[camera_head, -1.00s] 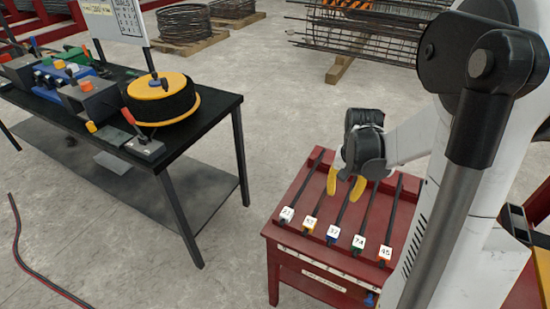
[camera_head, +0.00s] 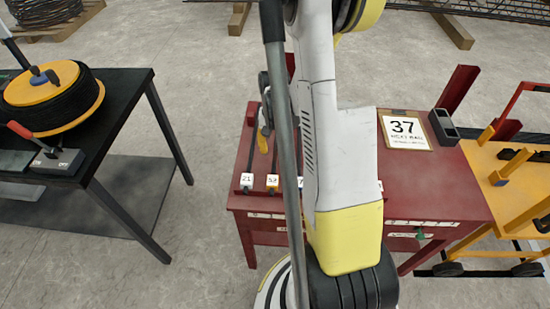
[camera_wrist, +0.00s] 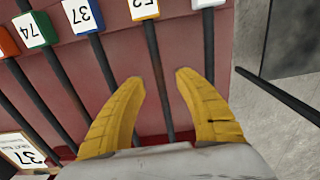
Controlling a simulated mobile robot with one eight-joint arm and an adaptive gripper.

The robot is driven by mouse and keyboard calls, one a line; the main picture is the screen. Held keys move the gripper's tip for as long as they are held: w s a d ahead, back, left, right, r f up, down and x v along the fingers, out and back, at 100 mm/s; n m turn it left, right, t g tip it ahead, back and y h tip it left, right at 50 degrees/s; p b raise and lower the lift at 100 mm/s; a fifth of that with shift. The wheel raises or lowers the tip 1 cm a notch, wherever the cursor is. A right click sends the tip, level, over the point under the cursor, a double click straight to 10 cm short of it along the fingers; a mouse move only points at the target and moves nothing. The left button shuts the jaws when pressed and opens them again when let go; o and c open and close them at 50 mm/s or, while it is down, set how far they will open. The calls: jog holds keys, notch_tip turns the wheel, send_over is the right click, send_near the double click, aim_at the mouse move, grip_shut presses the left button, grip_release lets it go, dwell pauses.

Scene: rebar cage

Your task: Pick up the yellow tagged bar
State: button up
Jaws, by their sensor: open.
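The yellow tagged bar is a thin dark rod (camera_wrist: 154,50) with a yellow tag (camera_wrist: 145,9) whose white face seems to read 52. In the head view its tag (camera_head: 272,182) is at the front edge of the red rack table. My gripper (camera_wrist: 158,79) is open in the wrist view, its yellow fingers pointing toward the tagged end. The bar runs through the gap between them; I cannot tell how far above it they are. In the head view one yellow finger (camera_head: 263,139) shows, the rest hidden behind my arm.
Neighbouring bars have a blue 37 tag (camera_wrist: 83,16), a green 74 tag (camera_wrist: 34,29) and a white tag (camera_wrist: 206,3). A 37 card (camera_head: 404,128) lies on the red table (camera_head: 440,190). A black bench (camera_head: 120,100) stands left, a yellow cart (camera_head: 495,190) right.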

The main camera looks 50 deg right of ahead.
aim_at(275, 154)
jog(key=f, duration=0.1)
jog(key=f+b, duration=0.1)
jog(key=f, duration=0.1)
jog(key=shift+w+d+f, duration=0.1)
jog(key=shift+d+f, duration=0.15)
jog(key=shift+f, duration=0.1)
jog(key=shift+r, duration=0.1)
grip_shut()
jog(key=shift+r, duration=0.1)
jog(key=r, duration=0.1)
jog(key=r+p, duration=0.1)
jog(key=r, duration=0.1)
jog(key=r+p, duration=0.1)
jog(key=shift+d+r, duration=0.35)
jog(key=s+d+r+p, duration=0.4)
jog(key=d+r, duration=0.2)
jog(key=d, duration=0.4)
jog(key=shift+s, duration=0.25)
